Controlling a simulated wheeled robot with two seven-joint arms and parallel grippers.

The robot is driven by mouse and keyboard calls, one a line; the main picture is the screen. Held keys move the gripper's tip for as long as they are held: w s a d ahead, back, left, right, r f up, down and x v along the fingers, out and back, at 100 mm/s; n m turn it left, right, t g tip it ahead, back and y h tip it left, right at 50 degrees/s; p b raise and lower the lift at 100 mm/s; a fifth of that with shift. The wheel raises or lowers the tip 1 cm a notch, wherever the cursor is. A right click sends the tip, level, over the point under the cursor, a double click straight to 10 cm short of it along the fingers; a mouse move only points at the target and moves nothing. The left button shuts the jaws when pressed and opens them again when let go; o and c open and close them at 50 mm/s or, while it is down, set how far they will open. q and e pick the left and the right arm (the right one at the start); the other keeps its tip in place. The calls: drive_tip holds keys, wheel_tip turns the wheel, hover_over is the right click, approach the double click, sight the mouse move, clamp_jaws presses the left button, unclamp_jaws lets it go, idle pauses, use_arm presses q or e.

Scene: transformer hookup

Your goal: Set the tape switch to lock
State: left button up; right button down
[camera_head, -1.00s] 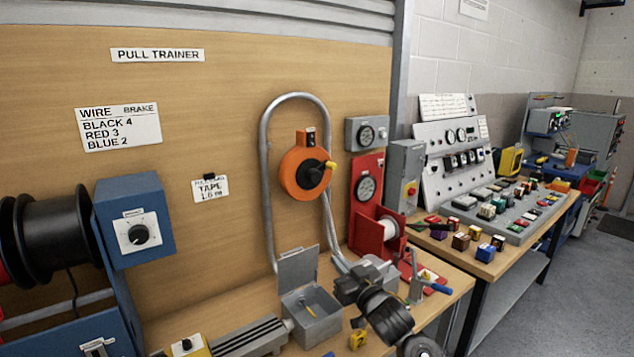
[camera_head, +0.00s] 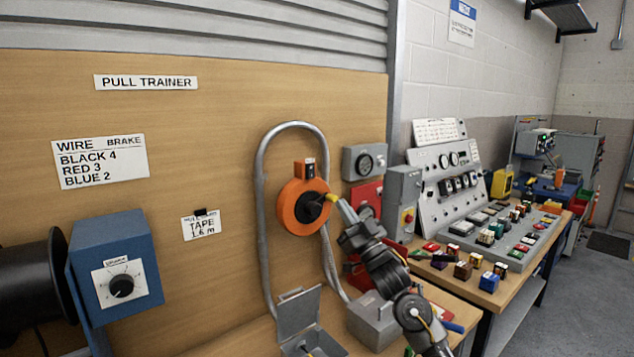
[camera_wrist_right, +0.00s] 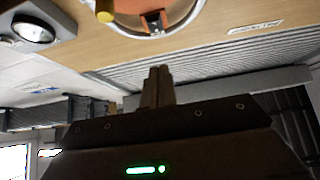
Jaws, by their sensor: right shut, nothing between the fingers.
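The orange tape reel (camera_head: 290,207) hangs on the wooden board inside a grey pipe loop. Its small orange switch box (camera_head: 304,169) with a dark face sits on top; its lever setting is too small to read. A yellow crank knob (camera_head: 332,197) sticks out at the reel's right. My right gripper (camera_head: 346,218) is just below and right of that knob; I cannot tell whether they touch. The right wrist view shows its fingers (camera_wrist_right: 158,82) shut and empty, with the reel's switch (camera_wrist_right: 153,20) and yellow knob (camera_wrist_right: 105,10) beyond them. My left gripper is not visible.
The grey pipe loop (camera_head: 262,215) surrounds the reel. A grey gauge box (camera_head: 364,161) and a red panel (camera_head: 367,195) are close on the right. An open grey box (camera_head: 300,315) stands below.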

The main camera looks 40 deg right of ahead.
sight(310, 172)
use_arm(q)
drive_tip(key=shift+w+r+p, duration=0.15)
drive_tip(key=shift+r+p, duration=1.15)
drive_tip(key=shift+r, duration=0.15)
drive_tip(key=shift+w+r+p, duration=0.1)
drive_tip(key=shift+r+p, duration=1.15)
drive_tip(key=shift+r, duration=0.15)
use_arm(e)
drive_tip(key=shift+w+r, duration=0.75)
drive_tip(key=shift+w, duration=1)
drive_tip(key=shift+w+r, duration=0.8)
drive_tip(key=shift+w, duration=0.95)
drive_tip(key=shift+w+r, duration=0.75)
drive_tip(key=shift+w, duration=1)
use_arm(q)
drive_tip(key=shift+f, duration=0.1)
use_arm(e)
drive_tip(key=b, duration=0.1)
drive_tip(key=f+b, duration=0.1)
drive_tip(key=b, duration=0.1)
drive_tip(key=shift+w+t, duration=0.2)
drive_tip(key=shift+t, duration=0.1)
drive_tip(key=shift+w+r+p, duration=0.1)
drive_tip(key=shift+r+p, duration=0.3)
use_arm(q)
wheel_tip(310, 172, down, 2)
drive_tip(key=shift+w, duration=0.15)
